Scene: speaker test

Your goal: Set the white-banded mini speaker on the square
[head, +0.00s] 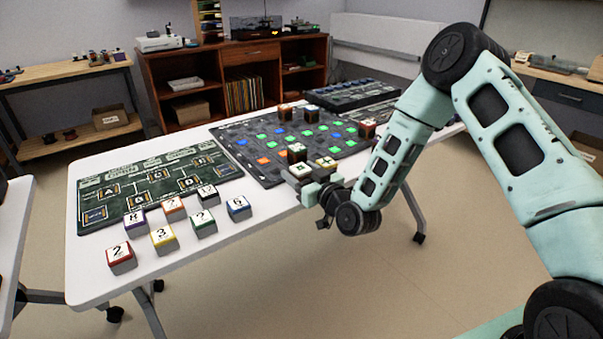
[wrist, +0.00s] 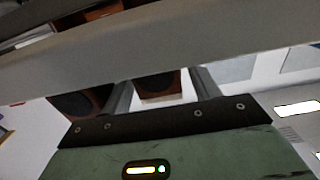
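In the wrist view, a brown mini speaker with a dark round cone and a pale band along its lower edge (wrist: 158,86) shows between the fingers of my gripper (wrist: 162,92). A gap shows beside it, and I see no firm contact. A second brown speaker (wrist: 78,103) is beyond the left finger. In the head view, my gripper (head: 318,182) is low at the near edge of the dark board (head: 240,160). The board carries blue, green and orange squares; I cannot tell which is the task's.
Several marked cubes (head: 164,239) stand at the table's front left, near a green lettered mat (head: 100,215). The white table's (head: 95,270) front-left corner is clear.

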